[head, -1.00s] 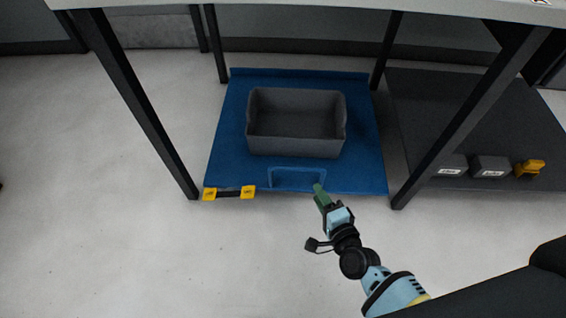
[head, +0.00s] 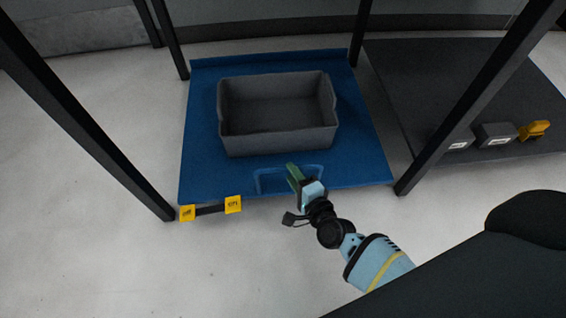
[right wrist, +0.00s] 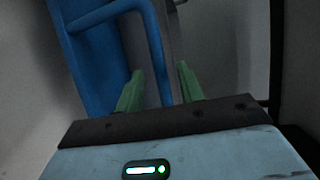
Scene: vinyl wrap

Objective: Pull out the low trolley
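The low trolley (head: 205,165) is a blue flat platform standing on the floor between the dark legs of a table. A blue handle (head: 270,169) stands at its front edge, and a grey open bin (head: 280,143) sits on top. My right gripper (head: 293,172) is at the right part of the handle. In the right wrist view, its two green fingers (right wrist: 158,88) are apart, with the blue handle bar (right wrist: 156,50) reaching down between them. It does not look clamped. My left gripper is not in view.
Dark table legs stand close by at the left (head: 90,130) and right (head: 470,105) of the trolley. Yellow tags (head: 233,204) sit at its front left. A dark platform (head: 440,85) with small grey boxes is at the right. The floor in front is clear.

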